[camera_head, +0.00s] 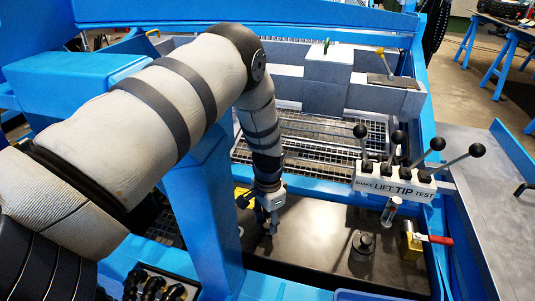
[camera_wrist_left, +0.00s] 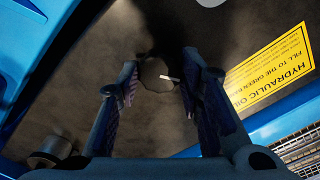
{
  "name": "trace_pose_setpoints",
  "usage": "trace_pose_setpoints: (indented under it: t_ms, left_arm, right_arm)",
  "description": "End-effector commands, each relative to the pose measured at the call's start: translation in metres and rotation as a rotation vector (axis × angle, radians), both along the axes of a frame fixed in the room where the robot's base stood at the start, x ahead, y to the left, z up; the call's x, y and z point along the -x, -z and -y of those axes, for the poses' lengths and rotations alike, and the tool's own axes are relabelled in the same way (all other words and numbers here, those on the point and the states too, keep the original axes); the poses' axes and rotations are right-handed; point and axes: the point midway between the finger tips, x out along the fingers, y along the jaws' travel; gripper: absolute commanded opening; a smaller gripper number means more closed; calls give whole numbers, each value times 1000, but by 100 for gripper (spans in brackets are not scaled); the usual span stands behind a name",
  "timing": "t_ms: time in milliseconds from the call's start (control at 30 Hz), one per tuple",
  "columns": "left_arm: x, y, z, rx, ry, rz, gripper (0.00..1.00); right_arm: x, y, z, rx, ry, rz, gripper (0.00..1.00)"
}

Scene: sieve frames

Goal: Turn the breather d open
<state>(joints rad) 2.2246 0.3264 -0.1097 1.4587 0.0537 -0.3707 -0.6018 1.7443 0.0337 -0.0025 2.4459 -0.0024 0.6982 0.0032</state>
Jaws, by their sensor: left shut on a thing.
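My left gripper (camera_head: 269,226) reaches down from above to the dark tank top (camera_head: 310,225). In the left wrist view its two fingers (camera_wrist_left: 162,88) stand on either side of a small round dark cap with a short pale mark, which I take for the breather (camera_wrist_left: 152,74). The gripper is shut on this cap. The cap's edges blend into the dark top, and in the head view the gripper hides it. I cannot read how far it is turned. My right gripper is not in view.
A dark round cap (camera_head: 362,244) stands apart to the right on the tank top. Beyond it are a brass valve with a red handle (camera_head: 434,239) and a labelled lever block (camera_head: 394,183). A yellow hydraulic oil label (camera_wrist_left: 272,68) lies beside the fingers. A blue post (camera_head: 205,210) rises at left.

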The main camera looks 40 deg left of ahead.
Motion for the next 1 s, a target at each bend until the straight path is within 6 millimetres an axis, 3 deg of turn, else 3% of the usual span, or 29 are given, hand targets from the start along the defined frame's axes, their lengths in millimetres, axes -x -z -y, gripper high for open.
trace_pose_setpoints:
  t_ms: [1000]
  left_arm:
    - [0,0,0,-1,-963,-1,6]
  right_arm:
    - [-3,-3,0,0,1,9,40]
